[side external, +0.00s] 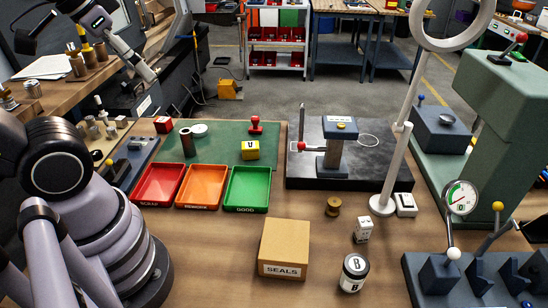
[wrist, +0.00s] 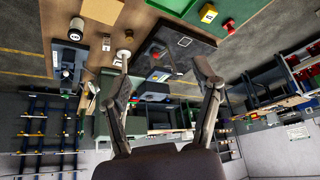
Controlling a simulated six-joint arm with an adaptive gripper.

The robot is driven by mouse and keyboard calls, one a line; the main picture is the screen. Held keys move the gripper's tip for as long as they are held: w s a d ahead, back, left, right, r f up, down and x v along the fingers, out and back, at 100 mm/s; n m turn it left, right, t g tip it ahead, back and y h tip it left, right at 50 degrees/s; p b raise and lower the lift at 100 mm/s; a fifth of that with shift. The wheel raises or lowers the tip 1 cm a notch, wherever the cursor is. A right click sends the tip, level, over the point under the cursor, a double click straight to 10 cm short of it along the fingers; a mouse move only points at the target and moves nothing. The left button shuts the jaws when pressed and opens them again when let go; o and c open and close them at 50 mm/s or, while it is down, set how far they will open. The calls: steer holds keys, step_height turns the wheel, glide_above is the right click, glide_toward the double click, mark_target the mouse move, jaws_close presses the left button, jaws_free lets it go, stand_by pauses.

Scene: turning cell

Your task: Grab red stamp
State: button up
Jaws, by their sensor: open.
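The red stamp (side external: 256,125) stands upright on the green mat (side external: 222,155), behind a yellow block (side external: 250,150) marked with a letter. In the wrist view the red stamp (wrist: 228,26) shows near the top right, beside the yellow block (wrist: 208,12). My gripper (wrist: 164,78) is open and empty in the wrist view, its two fingers spread wide. The stamp is apart from the fingers, above and to the right of them in that picture. I cannot make out my gripper for certain in the side view.
Red (side external: 159,186), orange (side external: 202,187) and green (side external: 247,189) trays line the mat's front. A black plate with a press-like fixture (side external: 335,145) is right of the stamp. A SEALS box (side external: 284,249) stands in front. A red cube (side external: 163,125) and brown cylinder (side external: 188,143) are left.

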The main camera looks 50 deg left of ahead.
mark_target(253, 120)
steer(key=w+a+f+t+y, duration=0.1)
steer(key=w+a+f, duration=0.3)
steer(key=w, duration=0.5)
steer(key=w+a+f+n+t+y, duration=0.1)
steer(key=w+a+f, duration=0.3)
steer(key=w, duration=0.5)
steer(key=w+a+f+t+y, duration=0.1)
steer(key=w+a+f, duration=0.1)
steer(key=w+a, duration=0.55)
steer(key=w+a+f+n+t, duration=0.1)
steer(key=a+f+t, duration=0.15)
steer(key=f, duration=0.55)
steer(key=w+a+f+n+t, duration=0.1)
steer(key=w+a+f, duration=0.15)
steer(key=f, duration=0.45)
steer(key=w+a+f+t, duration=0.1)
steer(key=a+f, duration=0.2)
steer(key=f, duration=0.5)
steer(key=x, duration=1.2)
steer(key=shift+w+a, duration=0.25)
steer(key=shift+w, duration=0.1)
steer(key=shift+c, duration=0.4)
jaws_close()
